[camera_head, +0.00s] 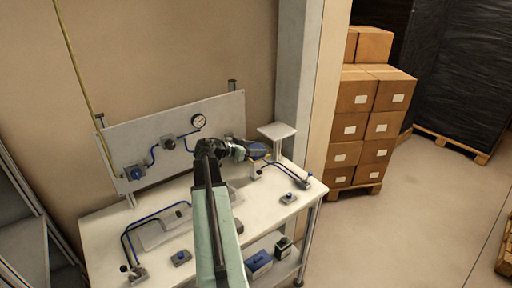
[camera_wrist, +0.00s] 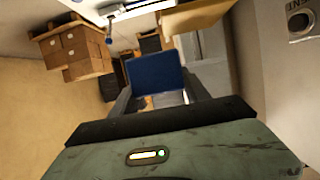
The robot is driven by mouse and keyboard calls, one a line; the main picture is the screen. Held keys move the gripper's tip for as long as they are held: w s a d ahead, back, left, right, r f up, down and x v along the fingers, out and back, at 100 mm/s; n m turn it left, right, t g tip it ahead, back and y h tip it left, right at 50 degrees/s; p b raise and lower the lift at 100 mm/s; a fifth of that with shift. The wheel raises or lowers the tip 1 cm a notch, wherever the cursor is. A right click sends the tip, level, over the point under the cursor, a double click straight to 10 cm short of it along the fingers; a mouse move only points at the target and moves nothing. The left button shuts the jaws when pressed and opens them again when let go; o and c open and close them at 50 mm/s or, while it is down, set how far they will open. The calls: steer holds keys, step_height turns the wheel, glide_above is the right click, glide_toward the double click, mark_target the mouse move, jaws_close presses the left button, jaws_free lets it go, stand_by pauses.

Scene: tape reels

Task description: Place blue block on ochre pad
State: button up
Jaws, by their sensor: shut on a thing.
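The blue block (camera_wrist: 156,74) is held between the two fingers of my gripper (camera_wrist: 158,92) in the wrist view, its broad face toward the camera. In the head view my gripper (camera_head: 262,151) is above the right part of the white workbench, with the block (camera_head: 257,145) small and hard to make out. A flat ochre surface (camera_wrist: 196,16), which looks like the ochre pad, is up and right of the block in the wrist view. It appears apart from the block. In the head view only a small ochre edge shows by the gripper, partly hidden.
The white workbench (camera_head: 103,225) carries blue hoses and small fittings. A panel with a gauge (camera_head: 199,121) stands behind it. A white square-topped stand (camera_head: 277,130) is close beyond my gripper.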

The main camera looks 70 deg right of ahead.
steer(key=w+d, duration=0.1)
steer(key=d, duration=0.1)
steer(key=w+d, duration=0.1)
steer(key=d, duration=0.4)
steer(key=shift+w+d+f, duration=0.15)
steer(key=shift+w+f, duration=0.2)
steer(key=shift+w, duration=0.05)
steer(key=f+b, duration=0.2)
steer(key=b, duration=0.1)
steer(key=f+b, duration=0.1)
steer(key=f, duration=0.1)
steer(key=shift+w+d+b, duration=0.1)
steer(key=shift+d+b, duration=0.15)
steer(key=shift+b, duration=0.05)
steer(key=o, duration=1.6)
steer(key=shift+r, duration=0.1)
steer(key=shift+c, duration=0.2)
